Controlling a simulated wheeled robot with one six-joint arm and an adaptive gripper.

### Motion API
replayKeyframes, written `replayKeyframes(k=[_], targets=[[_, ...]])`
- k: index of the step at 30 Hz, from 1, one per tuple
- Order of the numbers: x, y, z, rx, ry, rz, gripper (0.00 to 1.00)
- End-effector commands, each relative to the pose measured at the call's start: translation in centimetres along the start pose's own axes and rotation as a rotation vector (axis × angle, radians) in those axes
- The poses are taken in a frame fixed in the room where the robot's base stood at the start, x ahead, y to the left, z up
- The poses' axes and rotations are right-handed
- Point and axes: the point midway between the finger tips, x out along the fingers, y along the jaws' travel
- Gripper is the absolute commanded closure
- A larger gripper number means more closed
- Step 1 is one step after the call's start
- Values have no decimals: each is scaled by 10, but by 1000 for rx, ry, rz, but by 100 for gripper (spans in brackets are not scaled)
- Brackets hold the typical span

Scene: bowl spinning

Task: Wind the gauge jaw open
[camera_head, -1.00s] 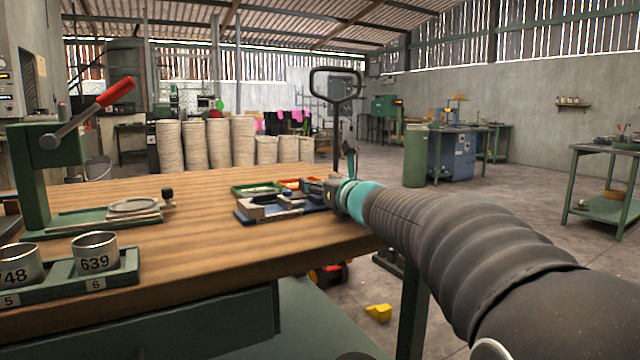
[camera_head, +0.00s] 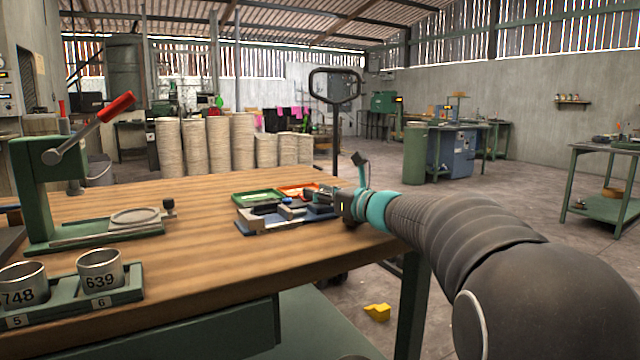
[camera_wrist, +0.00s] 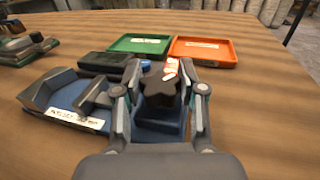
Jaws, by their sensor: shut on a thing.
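The gauge (camera_wrist: 50,95) has a blue base with a white label and grey blocks on top. It lies on the wooden bench, and in the head view it is small (camera_head: 262,222) near the bench's right edge. A dark lobed knob (camera_wrist: 160,90) sits at its right end in the wrist view. My gripper (camera_wrist: 160,76) has a finger on either side of this knob and is shut on it. In the head view my gripper (camera_head: 328,198) reaches the gauge from the right. The knob's underside and the jaw gap cannot be made out clearly.
A green tray (camera_wrist: 140,45) and an orange tray (camera_wrist: 203,48) lie just behind the gauge. A green press (camera_head: 38,195) with a red-handled lever and a rack (camera_head: 125,293) with numbered cups stand at the bench's left. The bench between is clear.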

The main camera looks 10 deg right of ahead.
Motion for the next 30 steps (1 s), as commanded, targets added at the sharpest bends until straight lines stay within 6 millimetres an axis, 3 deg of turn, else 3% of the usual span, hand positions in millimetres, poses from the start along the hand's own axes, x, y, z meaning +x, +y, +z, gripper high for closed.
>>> replayKeyframes(k=[15, 30], targets=[[0, -1, -1, -1, 0, 462, 94], [0, 1, 0, -1, 0, 683, 94]])
